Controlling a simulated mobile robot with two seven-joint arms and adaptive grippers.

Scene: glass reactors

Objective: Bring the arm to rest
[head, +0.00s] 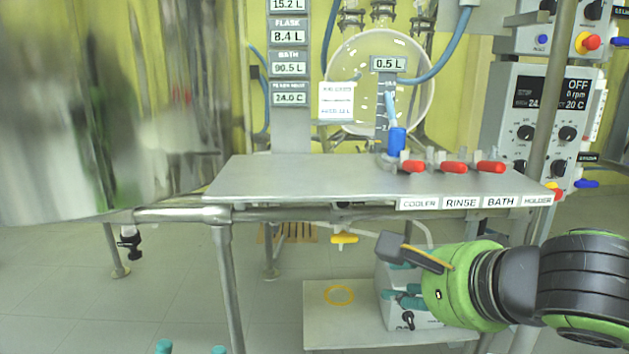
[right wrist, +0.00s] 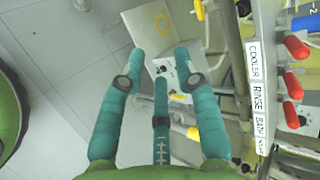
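My right arm comes in from the right in the head view, and its green gripper (head: 397,288) is below the front edge of the metal bench, near the labelled right part. In the right wrist view its teal fingers (right wrist: 160,62) are spread apart with nothing held between them. Part of a white box shows behind the fingers, and I cannot tell the exact distance to it. At the bottom edge of the head view, two teal fingertips of my left gripper (head: 191,348) stand apart with nothing visible between them. The rest of my left arm is out of view.
The metal bench (head: 290,182) has red-handled valves (head: 455,167) and labels on its right side. A low platform (head: 318,328) carries a yellow ring (head: 339,295) and the white box (head: 390,275). A large shiny vessel (head: 110,120) fills the left. Floor at lower left is open.

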